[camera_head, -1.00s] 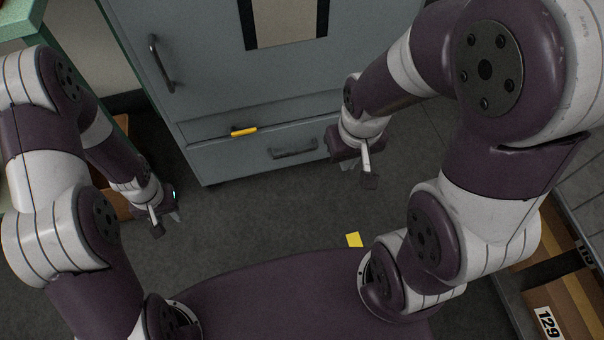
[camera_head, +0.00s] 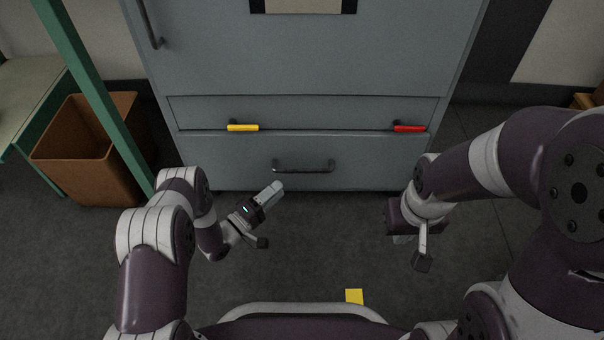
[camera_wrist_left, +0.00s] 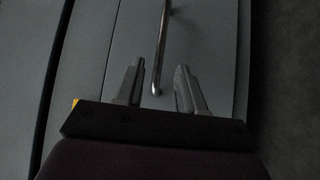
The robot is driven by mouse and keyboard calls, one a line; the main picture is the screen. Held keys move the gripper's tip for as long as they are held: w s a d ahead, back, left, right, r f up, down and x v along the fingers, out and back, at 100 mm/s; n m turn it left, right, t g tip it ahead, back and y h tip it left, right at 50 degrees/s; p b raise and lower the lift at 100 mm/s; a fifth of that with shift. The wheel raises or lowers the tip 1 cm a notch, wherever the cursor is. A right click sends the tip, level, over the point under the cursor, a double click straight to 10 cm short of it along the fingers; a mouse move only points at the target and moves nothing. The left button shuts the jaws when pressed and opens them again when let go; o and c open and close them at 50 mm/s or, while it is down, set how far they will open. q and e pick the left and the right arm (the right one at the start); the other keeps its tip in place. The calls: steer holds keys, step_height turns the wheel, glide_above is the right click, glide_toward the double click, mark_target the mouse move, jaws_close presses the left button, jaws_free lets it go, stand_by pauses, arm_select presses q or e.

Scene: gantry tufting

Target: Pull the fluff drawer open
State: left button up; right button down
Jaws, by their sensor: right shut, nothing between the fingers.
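The grey cabinet's bottom drawer (camera_head: 370,160) is shut and carries a dark bar handle (camera_head: 303,165). I take this to be the fluff drawer; no label shows. My left gripper (camera_head: 274,190) is open, in front of the drawer, a little below and left of the handle. In the left wrist view the handle (camera_wrist_left: 162,45) runs ahead of the open left gripper (camera_wrist_left: 158,88), its near end between the fingertips in the picture; contact cannot be told.
Above the drawer, a narrow panel (camera_head: 310,112) bears a yellow latch (camera_head: 243,128) and a red latch (camera_head: 409,128). A brown bin (camera_head: 85,155) and a green post (camera_head: 100,100) stand at left. A yellow square (camera_head: 354,296) lies on open floor before my base.

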mark_target(299, 170)
arm_select(q)
steer(key=b+x, duration=0.2)
steer(key=x, duration=0.2)
steer(key=b+x, duration=0.2)
steer(key=x, duration=0.3)
steer(key=shift+f, duration=0.25)
steer(key=shift+w+d+r, duration=0.15)
steer(key=shift+w+r, duration=0.1)
steer(key=shift+w, duration=0.05)
jaws_close()
